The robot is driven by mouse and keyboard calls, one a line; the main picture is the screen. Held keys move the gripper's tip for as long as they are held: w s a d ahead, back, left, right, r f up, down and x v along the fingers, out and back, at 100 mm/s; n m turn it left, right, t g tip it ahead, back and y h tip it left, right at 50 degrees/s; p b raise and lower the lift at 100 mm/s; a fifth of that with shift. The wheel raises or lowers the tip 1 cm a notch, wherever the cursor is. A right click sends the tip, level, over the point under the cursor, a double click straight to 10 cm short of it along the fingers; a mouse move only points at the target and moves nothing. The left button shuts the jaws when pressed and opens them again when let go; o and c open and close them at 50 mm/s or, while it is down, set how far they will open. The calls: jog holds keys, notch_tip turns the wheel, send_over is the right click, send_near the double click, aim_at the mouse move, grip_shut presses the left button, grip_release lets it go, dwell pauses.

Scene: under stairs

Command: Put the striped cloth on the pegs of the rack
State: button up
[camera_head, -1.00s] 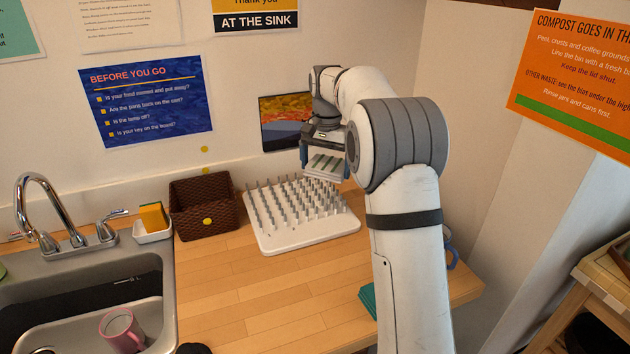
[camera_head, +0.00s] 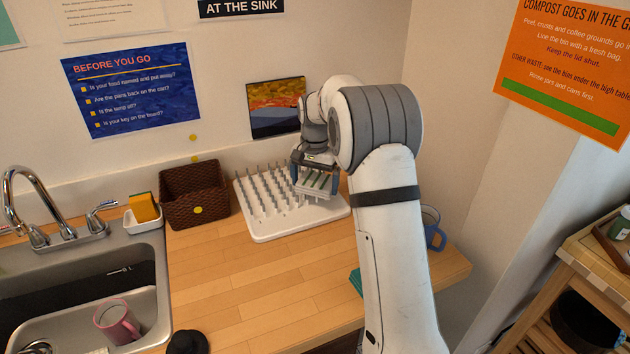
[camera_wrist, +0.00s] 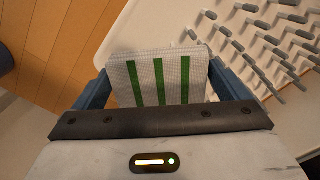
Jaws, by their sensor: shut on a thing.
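The striped cloth (camera_wrist: 158,78) is white with green stripes and looks folded flat. My gripper (camera_head: 318,178) is shut on it, with blue fingers on either side of the cloth in the wrist view. The cloth also shows in the head view (camera_head: 316,183), below the gripper and over the right part of the rack. The rack (camera_head: 285,227) is a white board with rows of grey upright pegs, standing on the wooden counter. In the wrist view the rack (camera_wrist: 140,35) lies beyond and to the right of the cloth. I cannot tell whether the cloth touches the pegs.
A brown woven basket (camera_head: 195,200) stands just left of the rack. Further left are a sponge in a white holder (camera_head: 145,210) and the sink with a pink mug (camera_head: 117,321). A blue mug (camera_head: 432,228) is behind my arm at right.

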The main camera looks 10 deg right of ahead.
aim_at(315, 183)
jog(key=shift+f, duration=0.2)
jog(key=o, duration=0.7)
jog(key=shift+o, duration=0.2)
jog(key=shift+r, duration=0.15)
notch_tip(315, 183, up, 12)
jog(key=s+r+n, duration=0.2)
jog(key=s+r, duration=0.1)
jog(key=s, duration=0.5)
jog(key=s+f+n+t, duration=0.1)
jog(key=s+f+n, duration=0.1)
jog(key=s, duration=1.2)
jog(key=s+f+n+t, duration=0.2)
jog(key=s+f, duration=0.3)
jog(key=s, duration=0.9)
jog(key=shift+s+a+f+n, duration=0.2)
jog(key=shift+a+f+n, duration=0.1)
jog(key=shift+a+n, duration=0.1)
